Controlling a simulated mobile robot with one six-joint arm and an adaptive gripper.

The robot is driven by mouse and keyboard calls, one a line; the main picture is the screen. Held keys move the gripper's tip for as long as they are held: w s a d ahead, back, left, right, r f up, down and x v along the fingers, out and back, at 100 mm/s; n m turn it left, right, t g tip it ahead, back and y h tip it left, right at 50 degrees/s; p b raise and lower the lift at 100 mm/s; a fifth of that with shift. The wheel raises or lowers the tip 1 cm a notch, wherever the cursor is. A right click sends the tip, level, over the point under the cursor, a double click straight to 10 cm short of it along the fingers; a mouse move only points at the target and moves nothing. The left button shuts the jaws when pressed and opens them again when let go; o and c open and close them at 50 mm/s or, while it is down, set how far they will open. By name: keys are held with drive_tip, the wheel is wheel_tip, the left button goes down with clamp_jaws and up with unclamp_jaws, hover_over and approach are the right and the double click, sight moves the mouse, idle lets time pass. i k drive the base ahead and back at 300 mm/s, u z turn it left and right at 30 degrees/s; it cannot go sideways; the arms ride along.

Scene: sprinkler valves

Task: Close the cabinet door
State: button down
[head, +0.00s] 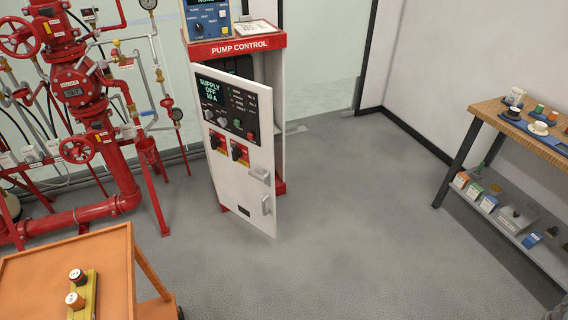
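The white pump control cabinet (279,120) with a red top band stands upright in the middle of the head view. Its white door (238,187) stands partly open, with its right edge swung out towards me and a gap to the cabinet's right wall. A D-shaped handle (266,205) sits low near the door's right edge, with a grey latch-like part (259,175) above it. The door carries a lit display reading "SUPPLY OFF", buttons and two red-and-yellow switches. Much of the cabinet's inside is hidden behind the door. My gripper is not in view.
Red sprinkler pipework (75,95) stands left of the cabinet. An orange cart (40,275) with a yellow block is at the lower left. A wooden-topped shelf table (490,107) with cups and boxes stands at the right. The grey floor (345,215) between is clear.

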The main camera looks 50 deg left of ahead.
sight(230, 97)
drive_tip(key=z, duration=0.1)
drive_tip(key=i, duration=0.6)
drive_tip(key=u, duration=1.6)
drive_tip(key=i, duration=0.5)
drive_tip(key=z, duration=0.05)
